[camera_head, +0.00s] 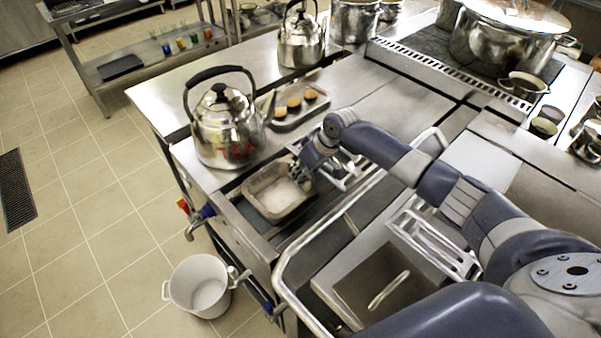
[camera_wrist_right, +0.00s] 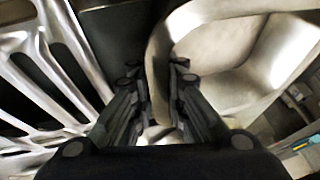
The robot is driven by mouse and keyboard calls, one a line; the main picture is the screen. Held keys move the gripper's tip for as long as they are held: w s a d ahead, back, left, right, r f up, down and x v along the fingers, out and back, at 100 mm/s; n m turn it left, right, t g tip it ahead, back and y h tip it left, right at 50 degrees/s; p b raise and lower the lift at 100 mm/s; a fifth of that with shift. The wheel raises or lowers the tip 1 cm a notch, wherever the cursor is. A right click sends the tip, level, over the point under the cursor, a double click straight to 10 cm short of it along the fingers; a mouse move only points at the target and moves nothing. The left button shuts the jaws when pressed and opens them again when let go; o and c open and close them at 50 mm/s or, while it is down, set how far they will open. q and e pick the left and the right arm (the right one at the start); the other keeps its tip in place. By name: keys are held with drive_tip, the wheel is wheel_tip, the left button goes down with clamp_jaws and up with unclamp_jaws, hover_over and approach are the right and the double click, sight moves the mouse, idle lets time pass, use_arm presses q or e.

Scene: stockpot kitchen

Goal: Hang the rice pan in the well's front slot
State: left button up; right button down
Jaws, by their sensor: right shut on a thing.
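The rice pan (camera_head: 273,198), a rectangular metal pan with white rice in it, is at the well (camera_head: 250,214) in the counter. Dark opening shows around its near side; I cannot tell whether its rim rests on the well's edge. My right gripper (camera_head: 308,172) is at the pan's right end. In the right wrist view the fingers (camera_wrist_right: 160,88) are shut on the pan's rim (camera_wrist_right: 158,55), with the pale inside of the pan (camera_wrist_right: 225,45) to the right. My left gripper is not in view.
A large kettle (camera_head: 221,140) marked TEA stands on the counter close behind the pan. A tray (camera_head: 290,117) with several round yellow-brown items lies beyond it. A metal rail (camera_head: 290,262) runs right of the well.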

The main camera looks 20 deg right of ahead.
drive_tip(key=shift+a+f, duration=0.1)
drive_tip(key=shift+f, duration=0.7)
idle(1.0)
drive_tip(key=c, duration=1.5)
unclamp_jaws()
drive_tip(key=v, duration=1.2)
